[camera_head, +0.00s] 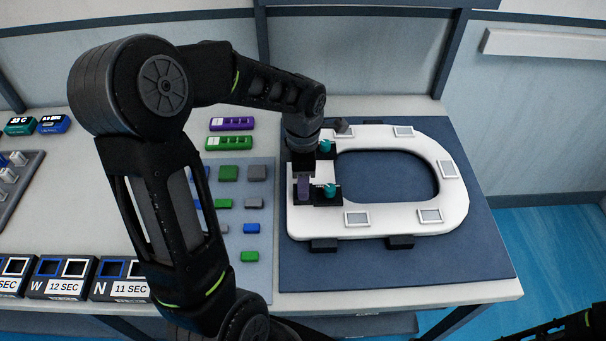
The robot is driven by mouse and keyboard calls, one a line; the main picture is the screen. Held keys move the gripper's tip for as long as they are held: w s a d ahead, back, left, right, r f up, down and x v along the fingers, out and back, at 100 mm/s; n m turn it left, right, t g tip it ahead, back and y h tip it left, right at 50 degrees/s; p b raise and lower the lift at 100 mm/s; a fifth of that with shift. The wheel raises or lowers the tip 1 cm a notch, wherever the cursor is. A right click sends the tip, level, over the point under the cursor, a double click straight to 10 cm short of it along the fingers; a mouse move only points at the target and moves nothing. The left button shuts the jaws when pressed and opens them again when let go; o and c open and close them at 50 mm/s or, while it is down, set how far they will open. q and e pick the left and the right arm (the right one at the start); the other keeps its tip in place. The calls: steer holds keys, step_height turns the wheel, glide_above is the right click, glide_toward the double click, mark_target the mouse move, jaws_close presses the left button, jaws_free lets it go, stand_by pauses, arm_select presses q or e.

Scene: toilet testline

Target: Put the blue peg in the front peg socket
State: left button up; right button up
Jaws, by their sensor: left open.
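A white oval toilet seat (452,210) lies flat on a dark blue mat (400,275). My left gripper (303,170) is over the seat's left end, pointing down, and is open. Its fingertips are hard to make out against the dark fittings there. A teal piece (328,190) stands on the front dark fitting, just right of the gripper. Another teal piece (327,146) stands at the rear fitting. A small purple-grey part (303,188) shows below my wrist. I cannot tell which part is the blue peg, and the front socket opening is not clear.
A blue-grey board (262,270) with green, blue and grey blocks lies left of the mat, partly behind my left arm. Purple (231,124) and green (229,142) boxes lie behind it. Labelled boxes (62,278) line the front left. The mat's right side is clear.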

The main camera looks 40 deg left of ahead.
arm_select(q)
steer(key=shift+r, duration=0.45)
step_height(320, 180, up, 11)
steer(key=shift+r+b, duration=0.2)
steer(key=shift+b, duration=0.2)
